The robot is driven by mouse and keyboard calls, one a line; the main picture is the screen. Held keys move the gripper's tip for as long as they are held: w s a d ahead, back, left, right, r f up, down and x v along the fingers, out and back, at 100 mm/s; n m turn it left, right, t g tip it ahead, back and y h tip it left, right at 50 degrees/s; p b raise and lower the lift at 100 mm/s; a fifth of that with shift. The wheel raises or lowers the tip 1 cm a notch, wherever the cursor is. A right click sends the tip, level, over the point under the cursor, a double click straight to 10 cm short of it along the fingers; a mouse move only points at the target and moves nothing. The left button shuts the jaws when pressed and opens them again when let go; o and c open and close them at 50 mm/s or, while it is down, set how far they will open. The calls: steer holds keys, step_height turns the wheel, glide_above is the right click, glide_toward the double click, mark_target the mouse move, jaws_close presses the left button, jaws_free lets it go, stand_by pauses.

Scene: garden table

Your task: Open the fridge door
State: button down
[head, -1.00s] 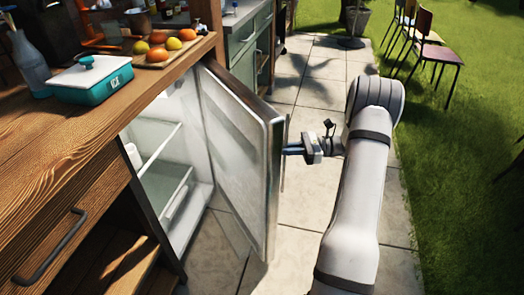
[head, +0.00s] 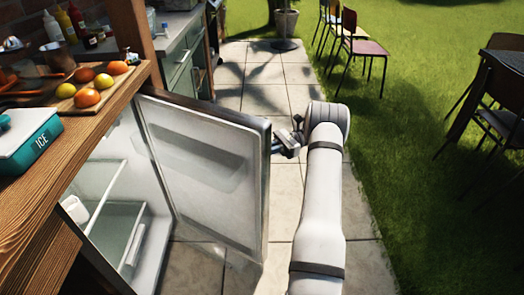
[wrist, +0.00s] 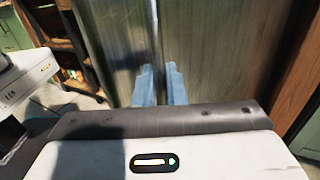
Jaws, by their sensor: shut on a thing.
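The fridge door (head: 205,165) stands wide open in the head view, swung out to the right of the fridge, its inner side with a moulded bin facing me. The fridge inside (head: 112,205) shows shelves and a white item at the left. My gripper (head: 277,148) is at the door's free edge, on its outer side. In the wrist view its two blue fingers (wrist: 159,85) are close together on the handle (wrist: 157,40), a thin vertical bar against the door's metal front. The exact contact is partly hidden by the fingers and, in the head view, by the door edge.
The wooden counter (head: 75,140) above the fridge holds a teal ice box (head: 28,140) and a fruit board (head: 80,100). A green cabinet (head: 180,75) stands behind the door. Paving (head: 290,85) is clear to the right, then grass with chairs (head: 360,45).

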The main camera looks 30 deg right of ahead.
steer(key=shift+f, duration=0.15)
steer(key=c, duration=1.6)
jaws_free()
steer(key=shift+a, duration=0.1)
steer(key=shift+c, duration=0.2)
step_height(320, 180, up, 10)
steer(key=p, duration=1)
steer(key=shift+w, duration=0.1)
